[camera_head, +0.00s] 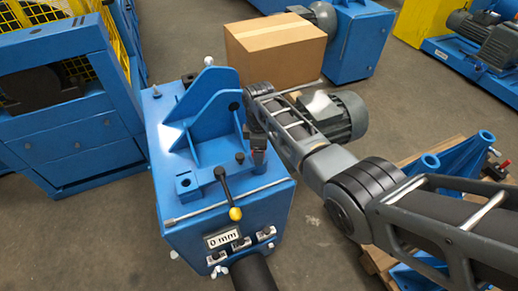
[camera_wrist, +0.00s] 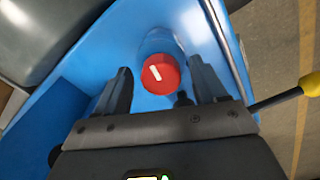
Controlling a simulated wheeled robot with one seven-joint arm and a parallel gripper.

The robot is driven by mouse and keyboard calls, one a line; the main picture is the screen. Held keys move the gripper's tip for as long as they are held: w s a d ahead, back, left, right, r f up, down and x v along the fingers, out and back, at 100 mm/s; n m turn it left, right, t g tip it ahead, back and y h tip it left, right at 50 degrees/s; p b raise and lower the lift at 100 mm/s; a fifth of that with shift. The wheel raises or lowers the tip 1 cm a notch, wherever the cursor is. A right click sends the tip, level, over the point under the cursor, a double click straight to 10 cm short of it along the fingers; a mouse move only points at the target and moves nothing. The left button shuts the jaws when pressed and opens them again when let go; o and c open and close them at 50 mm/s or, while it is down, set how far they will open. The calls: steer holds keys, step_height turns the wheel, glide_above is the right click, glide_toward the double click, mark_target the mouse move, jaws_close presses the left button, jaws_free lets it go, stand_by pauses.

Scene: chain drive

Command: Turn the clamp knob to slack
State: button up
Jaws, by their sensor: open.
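The clamp knob (camera_wrist: 161,75) is a round red knob with a white mark on its face, on a blue part of the machine. The white mark runs nearly upright, slightly tilted. My gripper (camera_wrist: 161,68) is open, with one dark finger on each side of the knob and a visible space between each finger and it. I cannot tell how deep the fingers reach along the knob. In the head view my gripper (camera_head: 258,140) is at the right side of the blue bracket (camera_head: 205,120), and the knob is largely hidden there.
A lever with a yellow end (camera_head: 235,213) sticks out at the front of the blue machine box (camera_head: 175,235), above a display reading 0 mm (camera_head: 222,238). A grey motor (camera_head: 338,115) is behind my arm. A cardboard box (camera_head: 275,50) stands behind. Blue brackets on a pallet (camera_head: 375,262) are at right.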

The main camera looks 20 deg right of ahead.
steer(key=shift+r, duration=3.9)
